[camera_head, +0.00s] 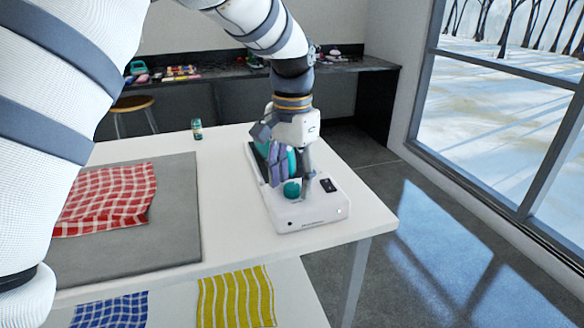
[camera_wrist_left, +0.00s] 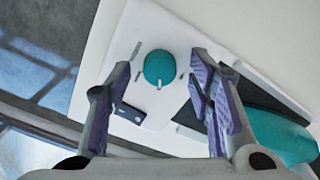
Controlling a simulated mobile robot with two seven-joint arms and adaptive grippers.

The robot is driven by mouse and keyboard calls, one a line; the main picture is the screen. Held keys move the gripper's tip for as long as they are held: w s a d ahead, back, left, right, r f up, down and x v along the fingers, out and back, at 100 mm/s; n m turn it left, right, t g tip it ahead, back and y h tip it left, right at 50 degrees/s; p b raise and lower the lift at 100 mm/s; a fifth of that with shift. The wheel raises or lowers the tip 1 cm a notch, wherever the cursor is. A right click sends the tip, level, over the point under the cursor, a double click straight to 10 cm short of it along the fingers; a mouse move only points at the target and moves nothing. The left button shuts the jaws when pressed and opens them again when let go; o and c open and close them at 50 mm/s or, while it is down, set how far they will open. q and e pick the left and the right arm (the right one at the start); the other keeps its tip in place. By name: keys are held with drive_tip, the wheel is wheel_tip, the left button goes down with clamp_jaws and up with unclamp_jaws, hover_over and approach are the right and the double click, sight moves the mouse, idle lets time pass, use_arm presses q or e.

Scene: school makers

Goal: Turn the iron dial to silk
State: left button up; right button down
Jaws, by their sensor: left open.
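The iron dial is a round teal knob (camera_head: 292,189) on top of the white iron base (camera_head: 312,213). In the left wrist view the knob (camera_wrist_left: 160,66) shows between my fingertips, with small marks around it and a pale pointer mark at its lower edge. No setting name is readable. My left gripper (camera_head: 293,177) points down above the dial, open, one finger on each side. In the left wrist view the gripper (camera_wrist_left: 161,70) shows a gap between each finger and the knob. The teal iron (camera_wrist_left: 283,135) rests on its dark plate, partly hidden by my gripper in the head view.
A black switch (camera_head: 328,185) sits on the base right of the dial. The white table (camera_head: 226,160) holds a grey mat (camera_head: 180,220) with a red checked cloth (camera_head: 108,199), and a small green bottle (camera_head: 197,129). Blue and yellow cloths lie on a lower surface in front.

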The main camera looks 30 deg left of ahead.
sight(292, 186)
use_arm(q)
wheel_tip(292, 186, up, 12)
drive_tip(key=shift+f, duration=0.25)
